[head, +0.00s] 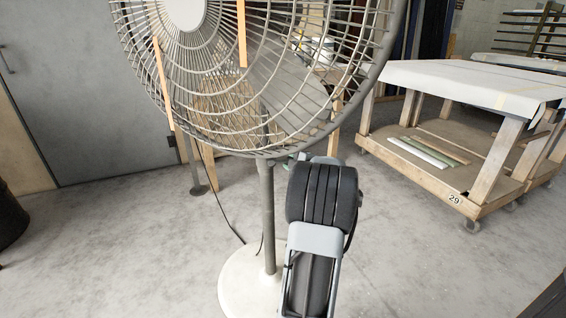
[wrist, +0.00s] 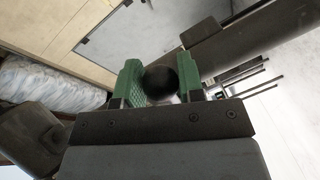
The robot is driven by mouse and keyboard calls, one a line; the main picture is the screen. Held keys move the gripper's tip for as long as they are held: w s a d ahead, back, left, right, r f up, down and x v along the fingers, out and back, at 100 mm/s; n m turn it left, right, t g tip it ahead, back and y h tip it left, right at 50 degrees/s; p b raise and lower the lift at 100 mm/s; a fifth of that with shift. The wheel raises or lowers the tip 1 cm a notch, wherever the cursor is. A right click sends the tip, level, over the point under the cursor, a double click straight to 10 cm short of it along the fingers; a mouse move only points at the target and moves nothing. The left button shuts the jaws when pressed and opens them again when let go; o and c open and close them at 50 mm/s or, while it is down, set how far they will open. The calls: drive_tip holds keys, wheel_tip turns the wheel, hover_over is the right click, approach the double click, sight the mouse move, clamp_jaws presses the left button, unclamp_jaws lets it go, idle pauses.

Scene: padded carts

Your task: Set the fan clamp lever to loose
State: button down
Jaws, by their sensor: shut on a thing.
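The large grey fan (head: 267,215) stands upright on a round pale base, its wire cage filling the upper part of the head view. In the wrist view, my gripper (wrist: 159,74) has its two green fingers on either side of a round black knob (wrist: 160,86), shut on it. The knob appears to be the end of the fan clamp lever; the lever's shaft is hidden. A thick dark post (wrist: 250,30) crosses the upper right there, close beyond the right finger. In the head view my arm hides the clamp and nearly all of the gripper, so the lever's setting cannot be read.
A padded wooden cart (head: 455,80) marked 29 stands at the right, with several strips on its lower shelf. A grey door (head: 85,90) is at the left. A black cable (head: 218,205) runs down beside the fan post. Open concrete floor surrounds the base.

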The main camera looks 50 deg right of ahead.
drive_tip(key=shift+r, duration=0.1)
drive_tip(key=c, duration=0.8)
unclamp_jaws()
drive_tip(key=shift+o, duration=0.2)
drive_tip(key=p+v, duration=0.3)
drive_tip(key=v, duration=1)
drive_tip(key=shift+s+p, duration=0.3)
drive_tip(key=shift+s, duration=0.1)
drive_tip(key=shift+a, duration=0.1)
